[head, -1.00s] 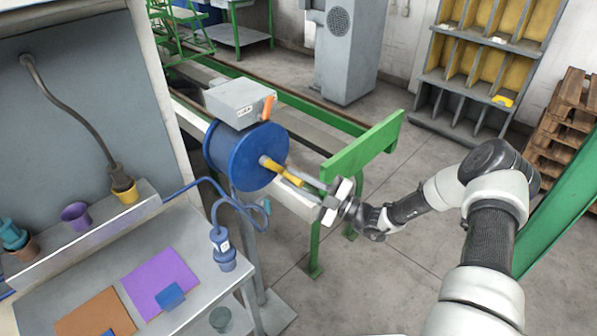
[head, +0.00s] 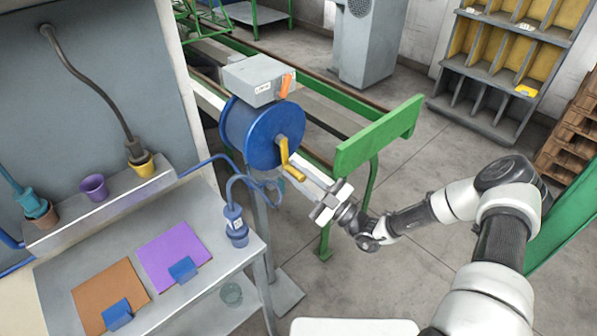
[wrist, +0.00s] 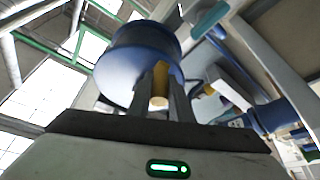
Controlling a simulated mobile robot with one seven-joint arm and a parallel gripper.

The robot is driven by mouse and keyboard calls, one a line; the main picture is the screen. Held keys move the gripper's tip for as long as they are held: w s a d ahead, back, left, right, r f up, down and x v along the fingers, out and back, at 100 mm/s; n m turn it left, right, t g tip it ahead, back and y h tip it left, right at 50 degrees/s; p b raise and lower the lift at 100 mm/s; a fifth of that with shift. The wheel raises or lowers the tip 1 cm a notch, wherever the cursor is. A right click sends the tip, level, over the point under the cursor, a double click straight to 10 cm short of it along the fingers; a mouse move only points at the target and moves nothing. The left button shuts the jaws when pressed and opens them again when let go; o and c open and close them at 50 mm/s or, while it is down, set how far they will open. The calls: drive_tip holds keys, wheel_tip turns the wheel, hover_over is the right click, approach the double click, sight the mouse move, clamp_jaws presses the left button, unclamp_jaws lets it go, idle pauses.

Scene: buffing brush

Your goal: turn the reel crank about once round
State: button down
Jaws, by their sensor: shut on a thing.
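The blue reel (head: 262,132) stands beside the bench, its face toward the right front; it also shows in the wrist view (wrist: 135,58). Its yellow crank (head: 285,154) points downward from the hub, with the handle sticking out toward my gripper. My gripper (head: 303,180) is at the handle's end, below and right of the hub. In the wrist view the fingers (wrist: 165,100) are closed around the yellow handle (wrist: 160,84). The fingers hide part of the handle.
A grey box with an orange lever (head: 262,80) sits just above the reel. A blue cable runs from the reel to a blue plug (head: 236,226) on the grey bench (head: 215,262). A green barrier (head: 378,138) stands close right of my gripper.

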drive_tip(key=shift+a, duration=0.1)
idle(0.3)
drive_tip(key=c, duration=1.6)
unclamp_jaws()
drive_tip(key=b+v, duration=0.2)
drive_tip(key=v, duration=1.5)
drive_tip(key=shift+s+f, duration=0.15)
